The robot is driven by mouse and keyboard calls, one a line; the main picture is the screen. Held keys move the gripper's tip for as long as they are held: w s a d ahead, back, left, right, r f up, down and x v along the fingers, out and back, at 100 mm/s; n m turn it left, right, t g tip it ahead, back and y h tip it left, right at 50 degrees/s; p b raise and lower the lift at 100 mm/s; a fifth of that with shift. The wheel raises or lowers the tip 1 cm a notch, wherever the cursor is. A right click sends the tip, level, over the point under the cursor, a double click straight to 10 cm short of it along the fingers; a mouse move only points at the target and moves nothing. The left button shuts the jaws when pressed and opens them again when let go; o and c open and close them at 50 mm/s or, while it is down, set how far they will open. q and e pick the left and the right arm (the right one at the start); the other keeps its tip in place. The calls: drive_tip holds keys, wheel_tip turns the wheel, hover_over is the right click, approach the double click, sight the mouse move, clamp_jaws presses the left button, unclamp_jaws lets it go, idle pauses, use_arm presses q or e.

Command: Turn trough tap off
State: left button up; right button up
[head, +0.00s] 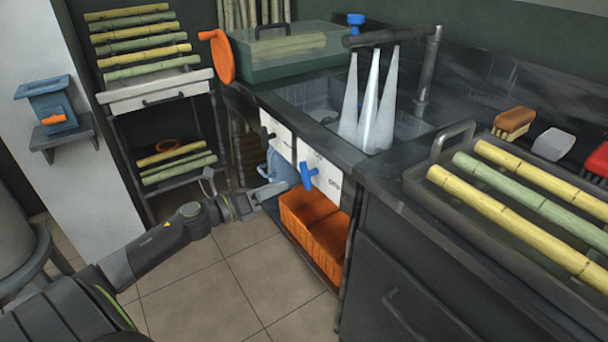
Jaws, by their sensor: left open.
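Three white streams of water (371,105) fall from the dark spout bar (385,37) into the sink trough (322,112). A blue knob (356,19) sits on top of the spout bar. A blue lever handle (308,176) sticks out from a white front panel (322,172) below the trough. I cannot tell which blue handle works the water. My left gripper (279,188) is open and empty, low in front of the cabinet, just left of the blue lever and apart from it. My right gripper is out of view.
An orange crate (312,232) stands under the panels, with a blue container (279,169) beside it. A tray (425,181) with cane lies on the right counter. A cane rack (155,95) stands at left. The tiled floor (215,285) is clear in front.

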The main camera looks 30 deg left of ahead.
sight(304, 174)
use_arm(q)
drive_tip(key=shift+p+x, duration=1.1)
drive_tip(key=shift+x, duration=3.55)
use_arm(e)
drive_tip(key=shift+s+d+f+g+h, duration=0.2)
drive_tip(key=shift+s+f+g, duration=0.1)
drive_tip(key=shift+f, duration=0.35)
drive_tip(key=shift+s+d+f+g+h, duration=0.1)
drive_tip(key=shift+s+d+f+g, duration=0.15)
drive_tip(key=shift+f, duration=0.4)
